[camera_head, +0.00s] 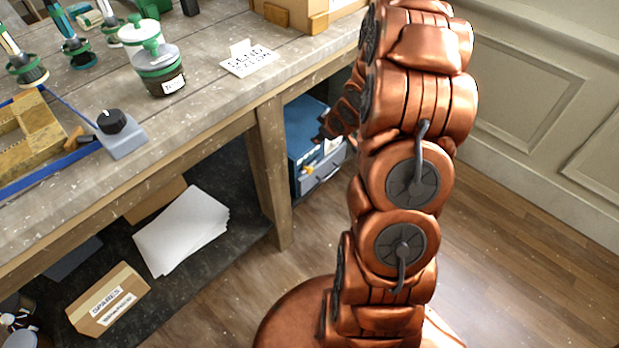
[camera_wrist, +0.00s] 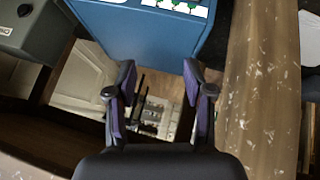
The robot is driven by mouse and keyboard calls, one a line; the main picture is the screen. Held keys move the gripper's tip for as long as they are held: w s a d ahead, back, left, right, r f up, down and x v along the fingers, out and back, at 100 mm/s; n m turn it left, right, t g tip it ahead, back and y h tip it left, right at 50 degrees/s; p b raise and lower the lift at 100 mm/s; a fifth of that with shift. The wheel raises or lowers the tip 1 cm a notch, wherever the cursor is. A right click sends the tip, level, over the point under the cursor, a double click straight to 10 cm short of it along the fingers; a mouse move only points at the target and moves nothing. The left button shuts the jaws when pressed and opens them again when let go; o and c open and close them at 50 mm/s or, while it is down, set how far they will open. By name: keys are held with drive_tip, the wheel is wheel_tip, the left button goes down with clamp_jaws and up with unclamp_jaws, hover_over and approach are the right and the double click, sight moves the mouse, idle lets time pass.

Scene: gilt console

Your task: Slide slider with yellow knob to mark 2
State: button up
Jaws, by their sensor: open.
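My gripper (camera_wrist: 160,98) is open and empty in the wrist view, its two dark fingers apart with floor and a pale panel seen between them. A blue box-like unit (camera_wrist: 145,32) with white and green labels lies beyond the fingertips. In the head view a blue unit (camera_head: 306,122) stands under the bench, partly behind my arm. A small yellow spot (camera_head: 309,169) shows by its grey lower part; I cannot tell whether it is the slider's yellow knob. No slider track or mark 2 can be made out. My gripper is not clearly visible in the head view.
The wooden bench (camera_head: 205,108) carries a green-lidded jar (camera_head: 160,72), a white sign (camera_head: 249,60), a grey block with a black knob (camera_head: 121,136) and a wooden frame (camera_head: 32,135). A bench leg (camera_head: 270,170) stands near the blue unit. Paper (camera_head: 183,230) and a carton (camera_head: 108,300) lie below.

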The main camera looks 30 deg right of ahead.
wheel_tip(320, 180, down, 13)
drive_tip(key=w+d+t+y+b, duration=0.1)
drive_tip(key=t+y+b, duration=0.2)
drive_tip(key=b, duration=0.2)
drive_tip(key=m+t+y+b, duration=0.1)
drive_tip(key=t+y+b, duration=0.1)
drive_tip(key=t+b, duration=0.5)
approach(311, 172)
drive_tip(key=d+x, duration=0.1)
drive_tip(key=x, duration=0.2)
drive_tip(key=shift+a+b+x, duration=0.2)
drive_tip(key=shift+b+x, duration=0.15)
drive_tip(key=shift+x, duration=1.6)
drive_tip(key=shift+a+b+x, duration=0.15)
drive_tip(key=shift+b+x, duration=0.2)
drive_tip(key=shift+x, duration=1.6)
drive_tip(key=shift+s, duration=0.1)
drive_tip(key=shift+c, duration=0.3)
clamp_jaws()
